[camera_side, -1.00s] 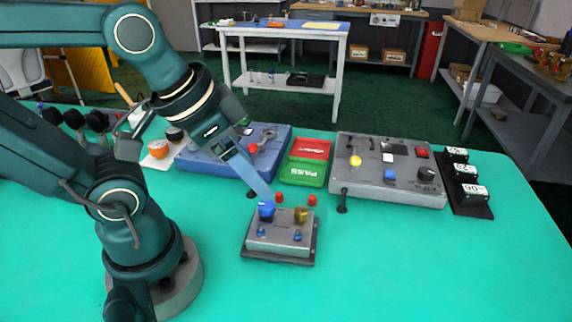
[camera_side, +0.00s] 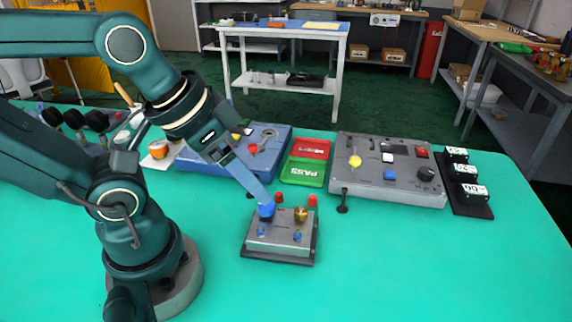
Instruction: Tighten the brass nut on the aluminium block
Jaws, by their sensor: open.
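The aluminium block (camera_side: 281,247) sits on a dark base plate on the green table, in front of my arm. The brass nut (camera_side: 301,213) stands on the block's top at the right. A blue knob (camera_side: 266,210) stands on the top at the left. My gripper (camera_side: 265,203) reaches down from the upper left, with its tip at the blue knob, left of the brass nut. It is open. The fingers overlap the knob in this view, and I cannot tell whether they touch it. Nothing shows held.
Two red caps (camera_side: 313,200) stand behind the block. Small blue fittings (camera_side: 297,236) are on its front. Behind are a blue panel (camera_side: 226,172), red and green trays (camera_side: 303,172) and a grey control panel (camera_side: 388,175). The table to the right and front is clear.

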